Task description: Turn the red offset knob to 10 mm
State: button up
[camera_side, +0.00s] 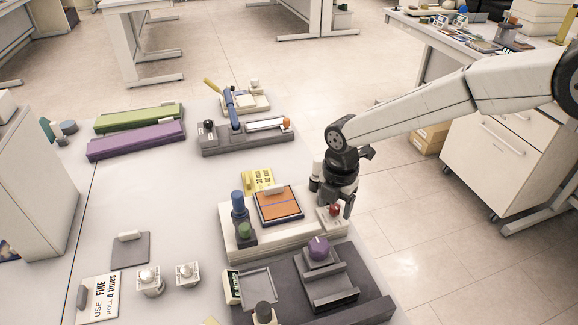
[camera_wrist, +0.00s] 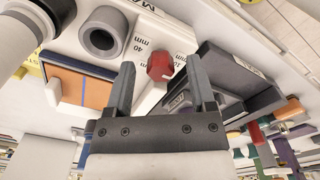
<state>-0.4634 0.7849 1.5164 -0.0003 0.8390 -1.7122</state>
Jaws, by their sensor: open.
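The red offset knob (camera_side: 334,209) sits on a small white block at the right edge of the pale fixture. In the wrist view the red knob (camera_wrist: 160,67) has a white pointer mark on its lower right side. Printed mm labels lie around it, with "40 mm" readable to its left. My gripper (camera_side: 340,205) is directly over the knob in the side view. In the wrist view my gripper (camera_wrist: 160,75) is open, with one dark finger on each side of the knob. A gap shows between each finger and the knob; whether they overlap it in depth is unclear.
An orange pad (camera_side: 279,204) in a dark frame lies left of the knob. A purple knob (camera_side: 318,248) on a dark grey fixture stands close in front. Blue and green cylinders (camera_side: 239,208) stand farther left. A grey ring (camera_wrist: 103,32) is near the red knob.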

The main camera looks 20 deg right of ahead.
aim_at(336, 206)
jog(key=shift+r, duration=3.95)
jog(key=shift+d, duration=0.1)
jog(key=s+d+f+m+t, duration=0.1)
jog(key=s+d+m, duration=0.8)
jog(key=d+m, duration=0.2)
jog(key=s+d+f+m+t, duration=0.1)
jog(key=s+d+m, duration=0.8)
jog(key=d+m, duration=0.3)
jog(key=shift+s+f+m+t, duration=0.15)
jog(key=shift+f+m+t, duration=0.15)
jog(key=shift+m, duration=0.7)
